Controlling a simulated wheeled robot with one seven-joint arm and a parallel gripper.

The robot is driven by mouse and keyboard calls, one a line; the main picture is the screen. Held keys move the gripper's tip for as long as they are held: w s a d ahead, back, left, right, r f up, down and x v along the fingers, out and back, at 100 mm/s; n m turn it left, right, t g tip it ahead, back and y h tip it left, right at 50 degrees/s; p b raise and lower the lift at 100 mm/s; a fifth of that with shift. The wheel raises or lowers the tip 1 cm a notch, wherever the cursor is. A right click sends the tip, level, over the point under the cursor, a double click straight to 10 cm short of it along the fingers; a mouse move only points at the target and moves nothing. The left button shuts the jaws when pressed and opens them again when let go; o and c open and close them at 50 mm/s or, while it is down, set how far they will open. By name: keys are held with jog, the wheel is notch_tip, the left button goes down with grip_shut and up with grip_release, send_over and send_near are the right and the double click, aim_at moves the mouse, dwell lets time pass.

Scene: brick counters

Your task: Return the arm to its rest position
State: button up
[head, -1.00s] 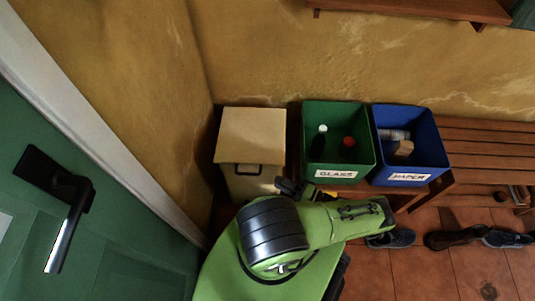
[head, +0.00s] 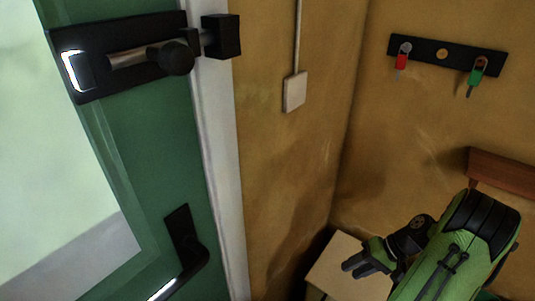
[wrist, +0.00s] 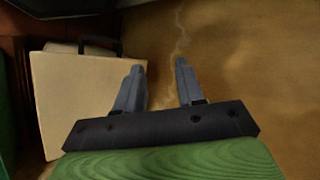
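My gripper (head: 354,266) shows at the lower right of the head view, at the end of my green and black arm. It is over or in front of the beige box, pointing left. In the wrist view its two grey fingers (wrist: 158,66) stand apart with nothing between them, so it is open and empty. The arm is bent, with its elbow at the lower right of the head view.
The beige box (head: 330,268) stands in the corner below my gripper; its lid (wrist: 75,100) fills the left of the wrist view. A green door (head: 150,160) with black handles is at left. A key rack (head: 445,54) and wooden shelf (head: 505,168) are on the wall.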

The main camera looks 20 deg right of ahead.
jog(key=w+a+r+n+g+h, duration=0.1)
jog(key=w+a+r+n+h, duration=0.1)
jog(key=a+r, duration=0.6)
jog(key=w+a+r+n+g+h, duration=0.1)
jog(key=w+a+r+n+h, duration=0.15)
jog(key=a+r, duration=0.5)
jog(key=s+a+r+n+t+h, duration=0.2)
jog(key=s+a+r+t+h, duration=0.15)
jog(key=s+a+r, duration=0.6)
notch_tip(320, 180, up, 16)
jog(key=s+y+p, duration=0.1)
jog(key=p, duration=1.7)
jog(key=shift+s+a+f, duration=0.15)
jog(key=shift+s+a, duration=0.15)
jog(key=shift+a, duration=0.1)
